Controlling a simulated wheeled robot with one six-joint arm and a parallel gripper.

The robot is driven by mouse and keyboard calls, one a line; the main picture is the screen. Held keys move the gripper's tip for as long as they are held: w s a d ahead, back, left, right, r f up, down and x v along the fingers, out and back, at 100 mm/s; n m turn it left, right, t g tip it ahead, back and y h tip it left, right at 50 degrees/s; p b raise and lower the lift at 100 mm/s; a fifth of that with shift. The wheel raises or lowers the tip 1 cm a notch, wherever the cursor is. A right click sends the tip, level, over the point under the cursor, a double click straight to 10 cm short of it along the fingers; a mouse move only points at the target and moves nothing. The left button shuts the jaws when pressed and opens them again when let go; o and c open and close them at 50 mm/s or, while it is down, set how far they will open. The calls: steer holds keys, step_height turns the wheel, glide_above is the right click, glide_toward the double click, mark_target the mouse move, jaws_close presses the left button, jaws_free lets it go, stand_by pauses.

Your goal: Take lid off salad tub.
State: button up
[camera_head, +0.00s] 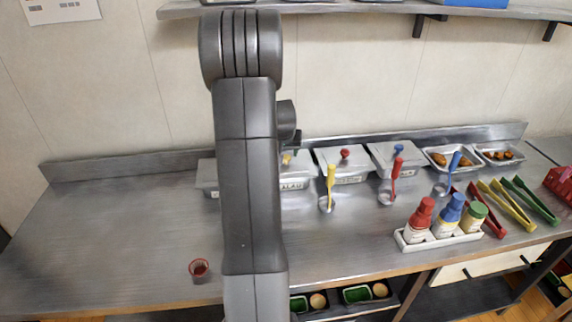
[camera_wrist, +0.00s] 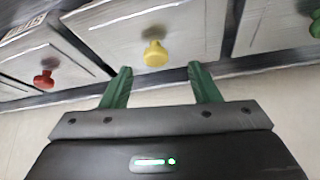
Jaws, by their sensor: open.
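Several lidded steel tubs stand in a row along the back of the counter. A lid with a yellow knob (camera_head: 287,159) is partly hidden by my arm; the knob also shows in the wrist view (camera_wrist: 155,54). A red knob (camera_head: 345,154) is on the tub to its right. A green knob (camera_wrist: 314,28) shows at the wrist view's right edge. My gripper (camera_wrist: 161,72) is open and empty, its green fingertips apart, with the yellow knob just beyond them, between their lines.
A blue-knobbed tub (camera_head: 398,150) and two open food trays (camera_head: 450,150) continue the row rightward. Ladles, coloured tongs and a bottle caddy (camera_head: 440,240) occupy the right counter. A small red cup (camera_head: 199,269) stands at front left. The left counter is mostly clear.

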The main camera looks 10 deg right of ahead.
mark_target(286, 157)
steer(key=shift+d+p+x, duration=0.15)
steer(key=shift+p+x, duration=0.2)
steer(key=shift+x, duration=0.9)
steer(key=shift+d+p+x, duration=0.15)
steer(key=shift+p+x, duration=0.15)
steer(key=shift+x, duration=0.95)
steer(key=shift+r, duration=0.1)
steer(key=c, duration=1.2)
